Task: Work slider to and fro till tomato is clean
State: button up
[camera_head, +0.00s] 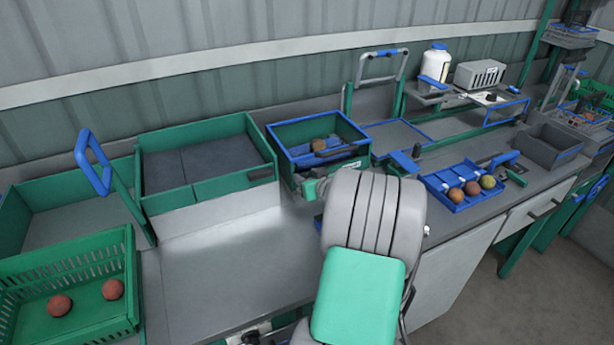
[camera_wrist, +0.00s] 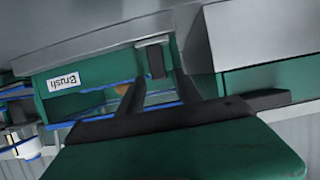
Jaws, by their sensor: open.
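The green brush box (camera_head: 353,163) with a blue rim stands on the bench at mid-view; its "Brush" label (camera_wrist: 65,82) shows in the wrist view. A reddish-brown tomato (camera_head: 319,145) lies inside it, and a small part of the tomato (camera_wrist: 122,89) shows in the wrist view. A dark bar (camera_head: 336,151), perhaps the slider, lies across the box near the tomato. In the wrist view a grey block-like handle (camera_wrist: 153,58) sits at the box, ahead of the fingers. My gripper (camera_wrist: 157,80) is open, its dark fingers either side of that handle's line; contact is unclear. My arm hides part of the bench.
A green tray with a dark floor (camera_head: 262,172) stands left of the box. A green crate (camera_head: 120,250) holds two tomatoes at lower left. A blue tray (camera_head: 437,190) with three fruits lies right. A blue-handled lever (camera_head: 92,162) rises at left. The front-left bench is clear.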

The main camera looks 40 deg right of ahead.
jog(key=shift+c, duration=0.3)
grip_shut()
dwell(1.1)
